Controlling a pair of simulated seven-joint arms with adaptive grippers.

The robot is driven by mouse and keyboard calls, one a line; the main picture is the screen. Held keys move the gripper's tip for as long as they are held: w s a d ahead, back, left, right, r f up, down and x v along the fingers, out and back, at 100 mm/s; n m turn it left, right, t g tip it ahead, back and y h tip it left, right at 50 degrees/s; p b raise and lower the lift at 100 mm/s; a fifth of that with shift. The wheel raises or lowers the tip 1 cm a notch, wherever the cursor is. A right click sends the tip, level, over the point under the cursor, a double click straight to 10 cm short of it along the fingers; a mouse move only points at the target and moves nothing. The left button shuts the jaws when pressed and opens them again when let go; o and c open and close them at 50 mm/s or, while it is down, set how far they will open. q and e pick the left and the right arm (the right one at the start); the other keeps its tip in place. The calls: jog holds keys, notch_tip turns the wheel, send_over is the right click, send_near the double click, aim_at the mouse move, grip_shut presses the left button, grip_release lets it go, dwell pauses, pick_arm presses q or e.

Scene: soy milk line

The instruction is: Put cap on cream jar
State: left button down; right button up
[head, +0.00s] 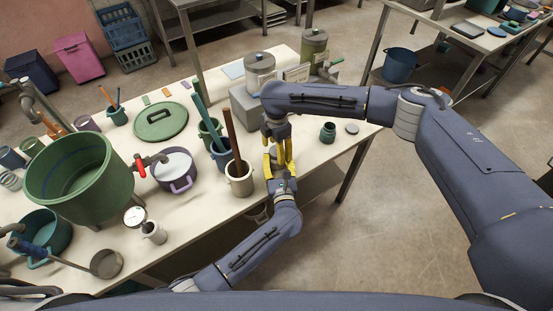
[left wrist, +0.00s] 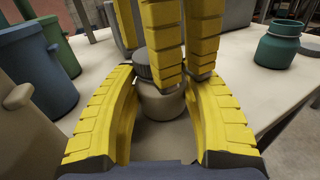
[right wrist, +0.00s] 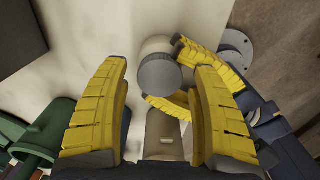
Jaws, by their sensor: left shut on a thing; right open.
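The cream jar (left wrist: 162,103) stands between the yellow fingers of my left gripper (left wrist: 160,110), which is shut on it. A dark grey ribbed cap (left wrist: 146,74) sits on the jar's top. I cannot tell how tightly it is seated. The right wrist view shows the cap (right wrist: 158,72) just ahead of my right gripper (right wrist: 165,75), whose fingers are spread. In the left wrist view those fingers hang beside the cap and partly hide it. In the head view my left gripper (head: 279,163) and right gripper (head: 278,142) meet closely and hide the jar.
A teal jar (head: 328,133) and a loose grey disc (head: 351,128) stand on the table to the right. A cream mug (head: 239,182) with a brown stick stands close left of the grippers. Blue and green pots crowd behind it. The table's front edge is close.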

jog(key=shift+c, duration=0.3)
jog(key=c, duration=1.3)
jog(key=m, duration=0.4)
jog(key=shift+m, duration=0.3)
grip_shut()
jog(key=m, duration=0.4)
jog(key=o, duration=1.3)
grip_release()
jog(key=shift+r, duration=0.1)
notch_tip(320, 180, up, 12)
jog(key=shift+f, duration=0.1)
